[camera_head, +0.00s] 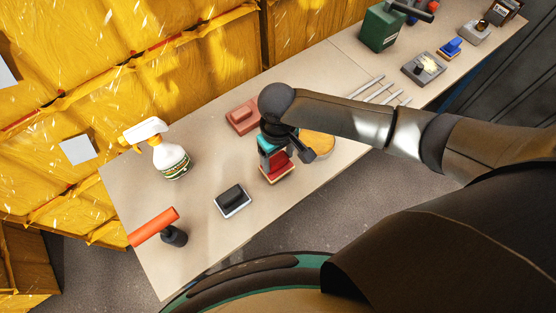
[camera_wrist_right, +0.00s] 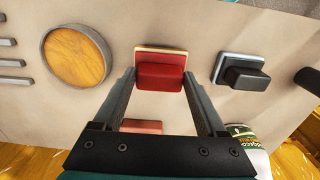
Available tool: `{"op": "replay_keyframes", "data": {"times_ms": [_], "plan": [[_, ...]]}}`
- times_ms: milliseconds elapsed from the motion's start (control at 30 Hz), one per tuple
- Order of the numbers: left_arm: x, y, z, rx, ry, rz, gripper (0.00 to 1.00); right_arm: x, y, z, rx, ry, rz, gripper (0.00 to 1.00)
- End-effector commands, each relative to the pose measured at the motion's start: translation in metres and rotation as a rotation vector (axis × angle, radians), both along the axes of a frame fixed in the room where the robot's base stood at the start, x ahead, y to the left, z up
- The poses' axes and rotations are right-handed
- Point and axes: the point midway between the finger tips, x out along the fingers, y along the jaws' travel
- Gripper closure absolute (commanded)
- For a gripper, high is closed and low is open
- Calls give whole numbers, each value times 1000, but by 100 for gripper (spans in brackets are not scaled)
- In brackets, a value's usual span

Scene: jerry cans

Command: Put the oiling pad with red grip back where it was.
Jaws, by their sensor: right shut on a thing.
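The oiling pad with red grip (camera_head: 277,170) has a red block handle on a pale, cream-edged base. It also shows in the right wrist view (camera_wrist_right: 160,76), between the two fingers. My right gripper (camera_head: 279,156) is shut on its red grip from above; the fingers sit on either side of it in the wrist view (camera_wrist_right: 159,80). I cannot tell whether the base touches the table or hangs just above it. My left gripper is not in view.
On the table (camera_head: 205,255) a black-gripped pad (camera_head: 232,199) lies left of the held pad. A reddish block (camera_head: 242,117) is behind it, a round wooden disc (camera_head: 319,146) to the right.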

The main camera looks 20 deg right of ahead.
Motion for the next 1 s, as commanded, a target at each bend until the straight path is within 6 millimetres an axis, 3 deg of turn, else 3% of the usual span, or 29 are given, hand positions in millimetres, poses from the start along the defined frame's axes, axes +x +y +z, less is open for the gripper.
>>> {"op": "replay_keyframes", "data": {"times_ms": [133, 533, 567, 767, 1000], "plan": [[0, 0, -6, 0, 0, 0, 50, 0, 0, -19, 0, -1, 0, 70], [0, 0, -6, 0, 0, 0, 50, 0, 0, -23, 1, -1, 0, 70], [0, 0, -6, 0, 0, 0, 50, 0, 0, -23, 1, -1, 0, 24], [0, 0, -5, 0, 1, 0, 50, 0, 0, -23, 1, -1, 0, 1], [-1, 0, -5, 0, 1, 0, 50, 0, 0, -22, 0, -1, 0, 0]]}}
